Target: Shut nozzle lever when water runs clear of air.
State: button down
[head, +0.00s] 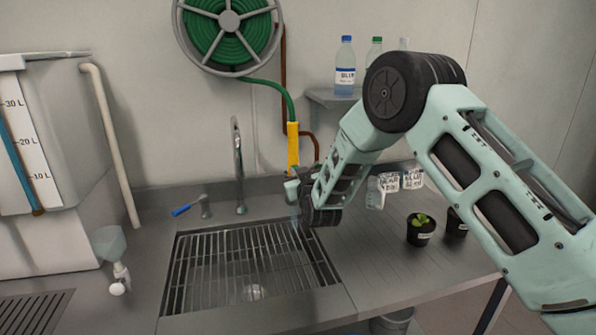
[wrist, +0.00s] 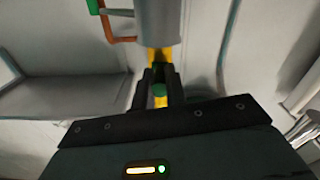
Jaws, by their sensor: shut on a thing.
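The yellow nozzle (head: 293,148) hangs upright over the sink, with the green hose (head: 288,103) running into its top. My gripper (head: 302,178) is at the nozzle's lower end, to its right. In the wrist view my gripper's dark fingers (wrist: 160,88) are shut around a narrow yellow and green part of the nozzle (wrist: 160,100). The lever cannot be told apart from the nozzle body. A faint pale streak of water (head: 295,215) shows below the nozzle over the sink grate (head: 205,265). Whether it holds air bubbles is too small to tell.
A hose reel (head: 228,28) is on the wall. A tap (head: 239,165) stands behind the sink. Bottles (head: 345,68) stand on a shelf. Potted seedlings (head: 420,230) and labelled cups (head: 390,182) are on the right counter. A graduated tank (head: 60,130) stands at left.

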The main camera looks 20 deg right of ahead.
jog(key=shift+r+g+p, duration=0.6)
jog(key=shift+g+p, duration=0.25)
jog(key=shift+g, duration=0.25)
jog(key=shift+w+g+p, duration=0.1)
jog(key=shift+g+p, duration=0.35)
jog(key=shift+g, duration=0.05)
jog(key=c, duration=1.4)
grip_release()
jog(key=b+v, duration=0.5)
jog(key=v, duration=1.2)
jog(key=shift+r, duration=0.35)
